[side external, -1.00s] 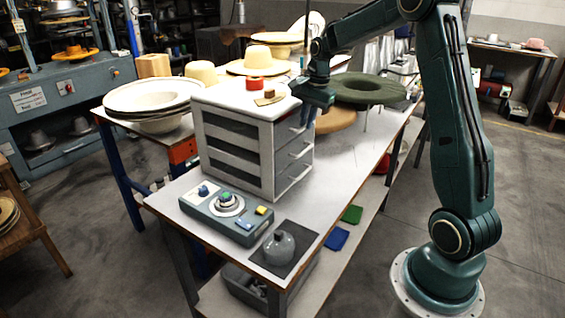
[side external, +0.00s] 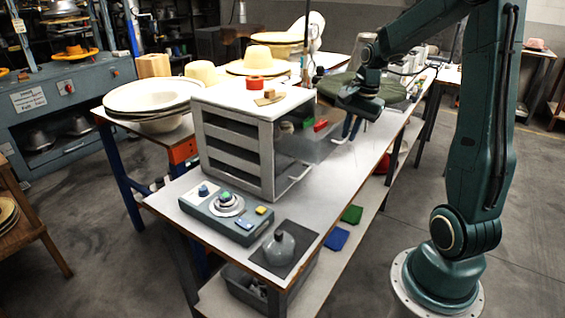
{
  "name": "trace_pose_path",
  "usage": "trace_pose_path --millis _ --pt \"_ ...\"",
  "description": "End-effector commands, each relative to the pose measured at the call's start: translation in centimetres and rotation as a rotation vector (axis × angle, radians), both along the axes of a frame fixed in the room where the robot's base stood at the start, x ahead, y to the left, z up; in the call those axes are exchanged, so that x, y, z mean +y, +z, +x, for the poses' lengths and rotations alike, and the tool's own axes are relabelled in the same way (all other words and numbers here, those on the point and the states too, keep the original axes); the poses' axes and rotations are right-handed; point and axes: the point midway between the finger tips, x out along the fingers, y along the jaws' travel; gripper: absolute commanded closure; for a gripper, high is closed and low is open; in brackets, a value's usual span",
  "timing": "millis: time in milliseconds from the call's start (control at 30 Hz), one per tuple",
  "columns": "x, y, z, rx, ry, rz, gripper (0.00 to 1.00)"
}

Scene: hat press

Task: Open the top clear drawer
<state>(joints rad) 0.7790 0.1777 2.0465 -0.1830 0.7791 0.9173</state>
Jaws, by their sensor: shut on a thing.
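The top clear drawer (side external: 312,147) is pulled well out of the right side of the white drawer cabinet (side external: 236,100) and hangs over the table. Inside it I see a red item (side external: 320,125) and a small green item (side external: 307,122). My gripper (side external: 349,132) is at the drawer's outer end, pointing down, and is shut on its handle. The handle itself is mostly hidden by the fingers. The lower drawer's pale handle (side external: 295,178) shows low on the cabinet's right side.
A dark green hat (side external: 395,92) lies behind my gripper. The table's right edge is close by.

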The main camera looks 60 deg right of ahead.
Motion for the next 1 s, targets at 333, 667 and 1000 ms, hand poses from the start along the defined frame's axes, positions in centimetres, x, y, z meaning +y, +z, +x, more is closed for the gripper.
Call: trace_pose_path --millis 333,667,1000 --pt "0.0 0.0 -5.1 0.0 -0.001 0.001 1.0" --pt "0.0 0.1 -5.7 -0.001 0.003 0.0 1.0" --pt "0.0 0.1 -5.7 0.0 0.002 0.001 0.81"
